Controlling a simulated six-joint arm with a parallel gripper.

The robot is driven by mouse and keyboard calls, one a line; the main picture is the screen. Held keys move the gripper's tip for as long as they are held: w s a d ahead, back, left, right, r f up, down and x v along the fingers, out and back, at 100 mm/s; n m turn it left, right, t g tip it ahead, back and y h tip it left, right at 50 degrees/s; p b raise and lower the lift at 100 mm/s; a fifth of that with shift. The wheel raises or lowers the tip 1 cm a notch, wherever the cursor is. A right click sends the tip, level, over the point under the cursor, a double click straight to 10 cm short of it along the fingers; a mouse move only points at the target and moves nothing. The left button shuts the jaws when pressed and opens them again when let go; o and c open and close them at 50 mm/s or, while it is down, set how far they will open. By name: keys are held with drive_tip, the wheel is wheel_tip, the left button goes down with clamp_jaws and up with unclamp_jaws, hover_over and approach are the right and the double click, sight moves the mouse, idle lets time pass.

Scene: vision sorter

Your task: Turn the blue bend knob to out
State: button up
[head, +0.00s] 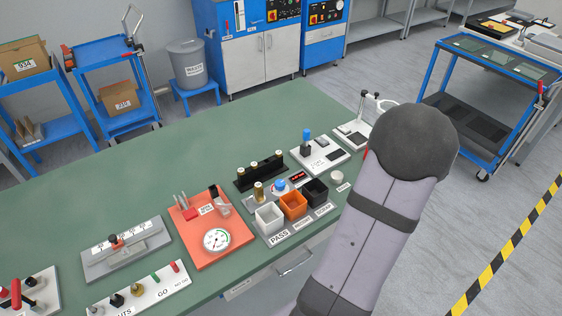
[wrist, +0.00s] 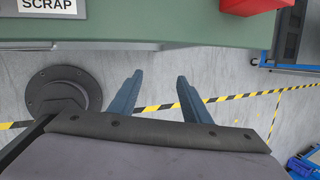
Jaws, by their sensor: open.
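In the head view two blue parts could be the blue bend knob, and I cannot tell which. One is a round blue knob (head: 280,186) beside a red display. The other is a blue cap (head: 307,134) on a black upright on a white plate. Their settings are too small to read. My gripper (wrist: 159,77) shows in the wrist view with its two blue fingers apart and nothing between them. It points over the floor past the bench edge, away from both blue parts. In the head view my gripper is hidden by my arm.
The green bench (head: 130,185) holds white (head: 270,217), orange (head: 293,205) and black (head: 315,192) bins, an orange gauge plate (head: 232,259) and a slide scale (head: 118,262). The wrist view shows a SCRAP label (wrist: 48,6) and a red block (wrist: 256,5). The bench's back left is clear.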

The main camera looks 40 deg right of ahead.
drive_tip(key=shift+m+t, duration=0.5)
drive_tip(key=shift+m, duration=0.1)
drive_tip(key=w+a+r+p, duration=0.1)
drive_tip(key=w+r, duration=0.1)
drive_tip(key=w+a+r+p, duration=0.1)
drive_tip(key=w+r, duration=0.1)
drive_tip(key=w, duration=0.1)
drive_tip(key=w+a+r+p, duration=0.1)
drive_tip(key=w+r, duration=0.1)
drive_tip(key=w, duration=0.1)
drive_tip(key=shift+r+p, duration=0.3)
drive_tip(key=shift+r, duration=0.1)
drive_tip(key=w+a+r+p, duration=0.3)
drive_tip(key=w+a+r, duration=0.1)
drive_tip(key=w+a, duration=0.25)
drive_tip(key=y, duration=0.3)
approach(280, 183)
drive_tip(key=shift+t, duration=0.4)
drive_tip(key=shift+s+b+x, duration=0.15)
drive_tip(key=shift+b+x, duration=0.55)
drive_tip(key=shift+x, duration=1.35)
drive_tip(key=shift+s+b+x, duration=0.15)
drive_tip(key=shift+b+x, duration=0.5)
drive_tip(key=shift+x, duration=1.4)
drive_tip(key=shift+f, duration=0.1)
drive_tip(key=c, duration=1.1)
